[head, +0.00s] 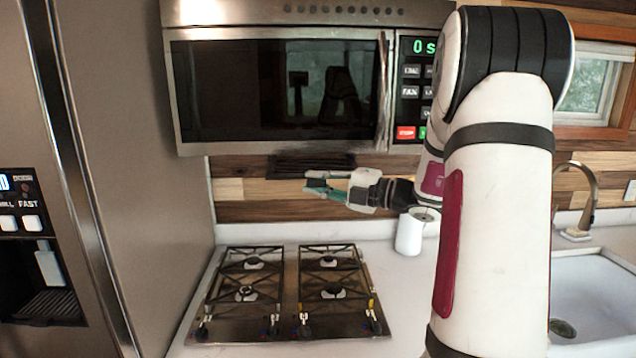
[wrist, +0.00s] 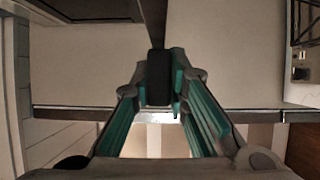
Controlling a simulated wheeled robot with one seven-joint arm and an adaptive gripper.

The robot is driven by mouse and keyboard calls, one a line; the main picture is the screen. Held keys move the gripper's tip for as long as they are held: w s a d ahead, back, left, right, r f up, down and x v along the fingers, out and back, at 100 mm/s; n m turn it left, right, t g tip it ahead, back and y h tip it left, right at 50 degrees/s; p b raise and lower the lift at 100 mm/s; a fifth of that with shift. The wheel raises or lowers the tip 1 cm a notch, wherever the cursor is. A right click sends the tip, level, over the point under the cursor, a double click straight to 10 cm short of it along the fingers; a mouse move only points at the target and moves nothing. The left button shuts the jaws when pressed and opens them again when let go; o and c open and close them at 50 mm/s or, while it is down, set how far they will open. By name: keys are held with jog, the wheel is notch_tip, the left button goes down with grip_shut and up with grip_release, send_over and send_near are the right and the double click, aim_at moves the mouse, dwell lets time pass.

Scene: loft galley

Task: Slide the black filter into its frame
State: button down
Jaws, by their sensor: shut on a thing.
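The black filter (head: 300,163) shows in the head view as a dark, slatted, flat panel just under the microwave's bottom edge, above the back of the stove. My gripper (head: 314,184) is at its lower front side, pointing left, with teal finger pads. In the wrist view the gripper (wrist: 160,85) is shut on a small black block (wrist: 159,76), which looks like part of the filter. A dark narrow bar (wrist: 152,22) runs up from that block. The frame is not clearly seen, and I cannot tell how the filter's edges meet it.
The microwave (head: 280,90) hangs directly above the gripper. The stove (head: 290,290) with its grates is below. A white canister (head: 409,234) stands on the counter under my wrist. A tall fridge (head: 130,150) closes off the left, and a sink (head: 595,300) is at the right.

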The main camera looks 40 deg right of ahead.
jog(key=b, duration=0.5)
send_near(298, 159)
jog(key=shift+w+d+f+x, duration=0.1)
jog(key=shift+d+x, duration=0.05)
jog(key=shift+x, duration=0.75)
jog(key=shift+w+d+f+x, duration=0.1)
jog(key=shift+d+x, duration=0.05)
jog(key=shift+x, duration=0.75)
jog(key=shift+d+x, duration=0.15)
jog(key=shift+x, duration=0.75)
dwell(3.5)
jog(key=c, duration=1.5)
grip_release()
jog(key=shift+s, duration=0.1)
